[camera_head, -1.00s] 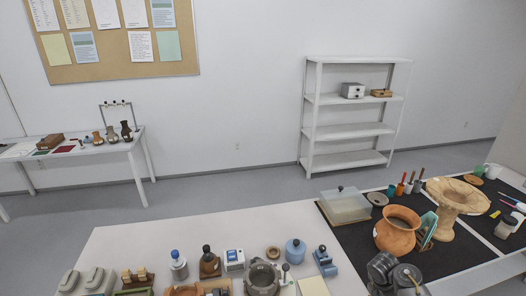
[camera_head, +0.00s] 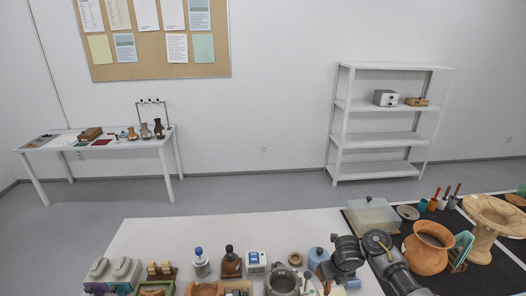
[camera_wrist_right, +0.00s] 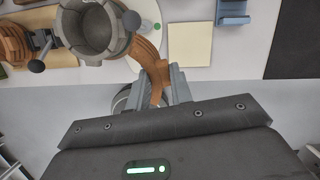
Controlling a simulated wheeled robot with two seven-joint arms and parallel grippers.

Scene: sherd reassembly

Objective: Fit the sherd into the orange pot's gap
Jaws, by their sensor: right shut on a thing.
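My right gripper (camera_wrist_right: 158,88) is shut on an orange-brown curved sherd (camera_wrist_right: 157,72), which sticks out beyond the fingers in the right wrist view. The sherd's far end is close to a grey round holder (camera_wrist_right: 92,32) with dark knobs; I cannot tell whether they touch. The holder also shows in the head view (camera_head: 281,282). A round orange pot (camera_head: 427,254) with a wide mouth stands on the dark mat at the right. No gap shows on its visible side. Another orange-brown piece (camera_wrist_right: 14,44) lies left of the holder. My left gripper is out of view.
The white table (camera_head: 150,235) carries bottles, a blue jar (camera_head: 317,257) and small devices near the holder. A clear lidded box (camera_head: 372,216), a tan pedestal bowl (camera_head: 490,220) and tool cups crowd the right mat. A pale square sheet (camera_wrist_right: 184,44) lies beside the holder.

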